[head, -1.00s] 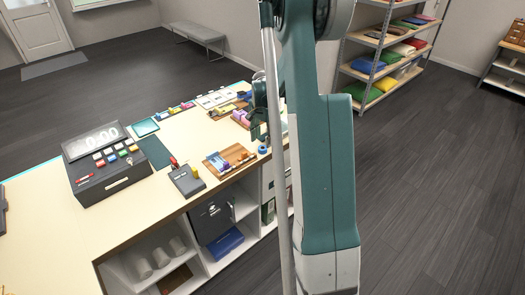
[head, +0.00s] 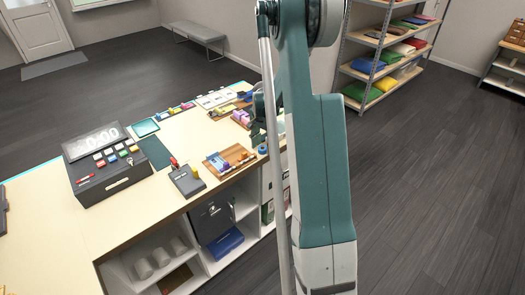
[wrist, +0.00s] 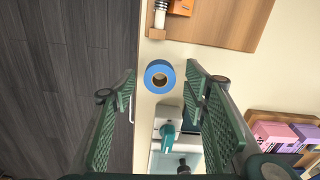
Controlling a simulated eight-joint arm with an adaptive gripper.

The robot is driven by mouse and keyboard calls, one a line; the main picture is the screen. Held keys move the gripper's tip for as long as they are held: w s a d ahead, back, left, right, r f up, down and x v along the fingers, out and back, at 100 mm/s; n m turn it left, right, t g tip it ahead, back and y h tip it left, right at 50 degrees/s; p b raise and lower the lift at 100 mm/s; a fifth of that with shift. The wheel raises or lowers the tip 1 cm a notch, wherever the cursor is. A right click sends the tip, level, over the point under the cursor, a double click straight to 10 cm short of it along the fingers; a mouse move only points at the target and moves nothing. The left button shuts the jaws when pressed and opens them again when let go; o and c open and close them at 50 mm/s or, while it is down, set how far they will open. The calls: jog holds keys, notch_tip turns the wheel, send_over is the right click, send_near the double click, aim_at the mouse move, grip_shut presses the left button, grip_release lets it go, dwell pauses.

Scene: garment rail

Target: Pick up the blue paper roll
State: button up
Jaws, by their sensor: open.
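The blue paper roll (wrist: 160,76) lies on the cream counter top near its edge, with its open core facing the wrist camera. In the head view the blue roll (head: 262,149) is a small spot beside the wooden tray, close to my arm. My gripper (wrist: 163,82) is open, with one green finger on each side of the roll in the wrist view. The roll appears between the fingertips and apart from both. How far below the fingertips it lies is hard to tell. In the head view my gripper (head: 258,128) is partly hidden behind my arm.
A wooden tray (wrist: 205,48) with small items lies just beyond the roll. A white and teal device (wrist: 168,130) stands close by, between the fingers in the wrist view. A wooden box with pink and purple packs (wrist: 280,136) is at right. The counter edge drops to dark floor (wrist: 60,70).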

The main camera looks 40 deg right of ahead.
jog(key=shift+f, duration=0.5)
jog(key=shift+c, duration=0.5)
jog(key=c, duration=0.8)
